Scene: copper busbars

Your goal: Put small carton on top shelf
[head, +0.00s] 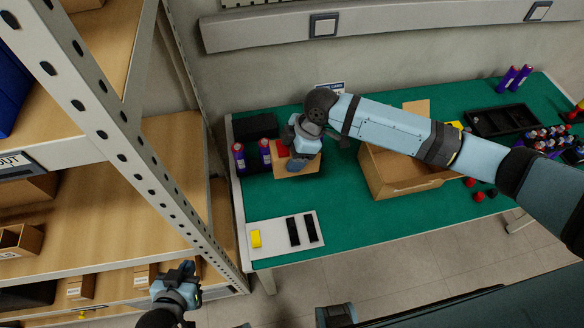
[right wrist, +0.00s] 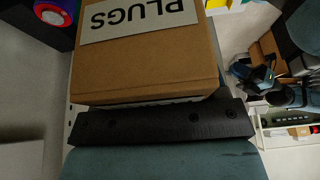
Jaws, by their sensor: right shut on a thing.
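The small cardboard carton (head: 296,169) is at the left part of the green table, under my right gripper (head: 300,158). In the right wrist view the carton (right wrist: 150,62) shows a "PLUGS" label and sits against a black finger (right wrist: 160,125) of the right gripper, which is shut on it. Whether it touches the table is hard to tell. The shelf rack (head: 130,110) stands at the left, with wooden boards at several levels. My left gripper (head: 180,278) is low beside the rack, apart from the carton; its finger opening is unclear.
Blue-and-red cylinders (head: 252,156) and a black bin (head: 256,125) stand near the carton. A larger open carton (head: 405,178) is to the right. A white board (head: 275,234) with black bars lies at the front. The middle rack board (head: 150,195) has bare room.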

